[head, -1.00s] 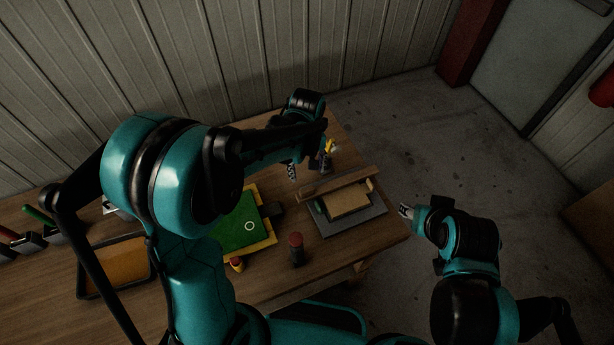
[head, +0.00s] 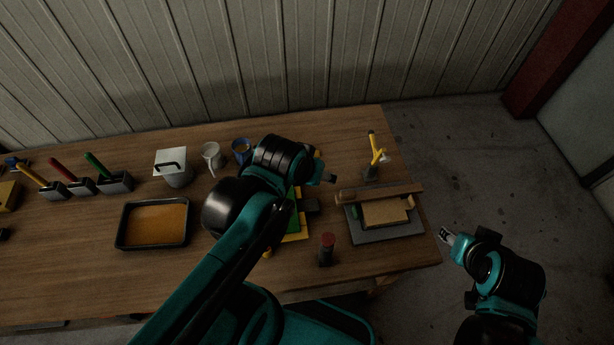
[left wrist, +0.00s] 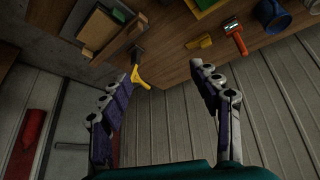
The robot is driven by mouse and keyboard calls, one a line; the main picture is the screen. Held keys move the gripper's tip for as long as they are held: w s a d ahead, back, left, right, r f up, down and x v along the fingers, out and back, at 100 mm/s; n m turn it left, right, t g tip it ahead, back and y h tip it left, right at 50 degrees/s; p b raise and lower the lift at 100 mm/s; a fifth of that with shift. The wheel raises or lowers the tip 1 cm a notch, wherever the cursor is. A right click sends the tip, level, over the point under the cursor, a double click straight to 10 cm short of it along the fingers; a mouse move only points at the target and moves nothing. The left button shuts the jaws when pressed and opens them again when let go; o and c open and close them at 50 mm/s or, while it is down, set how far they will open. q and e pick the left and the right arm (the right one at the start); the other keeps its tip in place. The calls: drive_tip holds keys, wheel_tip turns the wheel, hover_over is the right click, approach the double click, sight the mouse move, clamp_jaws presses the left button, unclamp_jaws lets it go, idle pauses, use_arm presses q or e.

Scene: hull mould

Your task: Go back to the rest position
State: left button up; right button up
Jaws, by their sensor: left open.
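My left gripper (left wrist: 168,72) is open and empty in the left wrist view, its two fingers wide apart above the bench. In the head view my left gripper (head: 326,178) is mostly hidden behind its own wrist, over the green and yellow board (head: 293,228). My right gripper (head: 446,236) is off the bench's right end, above the floor. It is small and dark there, and I cannot tell whether its fingers are open or shut.
A wall stands behind.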

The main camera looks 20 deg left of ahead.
use_arm(q)
drive_tip(key=shift+s+a+f+m+t, duration=0.1)
drive_tip(key=shift+s+a+m+t, duration=0.15)
drive_tip(key=shift+s, duration=0.2)
drive_tip(key=shift+s+a+m+t, duration=0.15)
drive_tip(key=shift+s+m+t, duration=0.1)
drive_tip(key=shift+s+t, duration=0.15)
drive_tip(key=shift+f, duration=0.1)
wheel_tip(320, 180, down, 7)
drive_tip(key=b, duration=0.7)
drive_tip(key=shift+f+b, duration=0.2)
drive_tip(key=shift+b, duration=0.1)
